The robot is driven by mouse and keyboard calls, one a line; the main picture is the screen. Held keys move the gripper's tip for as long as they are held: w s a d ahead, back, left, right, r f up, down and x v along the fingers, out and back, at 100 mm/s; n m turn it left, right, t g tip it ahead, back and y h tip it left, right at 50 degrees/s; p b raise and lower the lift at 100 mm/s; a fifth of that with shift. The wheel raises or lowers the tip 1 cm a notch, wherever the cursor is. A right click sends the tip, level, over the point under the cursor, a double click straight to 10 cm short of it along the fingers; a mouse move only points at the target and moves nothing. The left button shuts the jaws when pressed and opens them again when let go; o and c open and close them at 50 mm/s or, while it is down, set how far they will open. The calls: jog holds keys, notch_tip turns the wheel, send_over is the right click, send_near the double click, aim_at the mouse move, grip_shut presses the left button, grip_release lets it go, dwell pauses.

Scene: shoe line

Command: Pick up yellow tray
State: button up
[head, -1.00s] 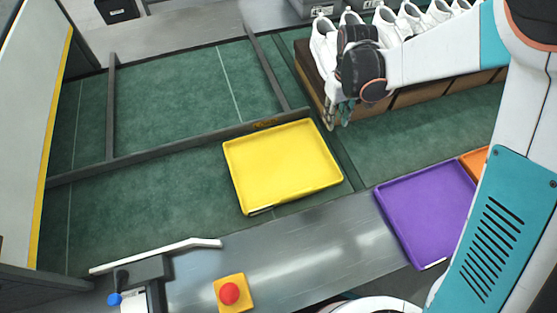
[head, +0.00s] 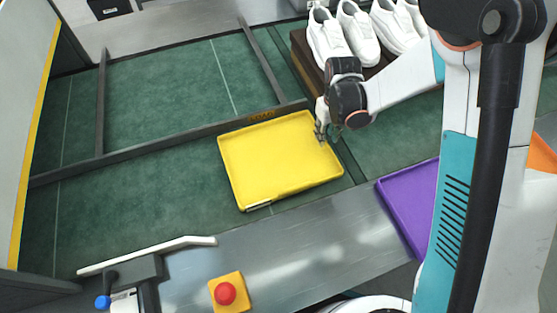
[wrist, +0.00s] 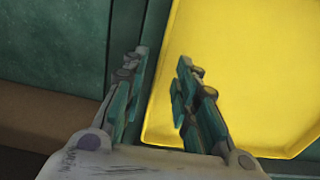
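The yellow tray (head: 280,158) lies flat and empty on the green surface, in the middle of the head view. My gripper (head: 321,138) is at the tray's right edge, near its far right corner. In the wrist view, the yellow tray (wrist: 245,75) fills the right side. My gripper (wrist: 163,62) is open there, with the tray's rim showing between its two fingers. One finger is over the green surface and the other is over the tray. I cannot tell how far the fingertips are above the rim.
A purple tray (head: 408,207) and an orange tray (head: 541,158) lie to the right. White shoes (head: 326,38) stand on a brown rack behind my gripper. A dark rail (head: 180,146) runs behind the yellow tray. A red button (head: 225,294) on a yellow box is in front.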

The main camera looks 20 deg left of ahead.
jog(key=shift+f, duration=0.85)
jog(key=shift+r, duration=0.1)
grip_shut()
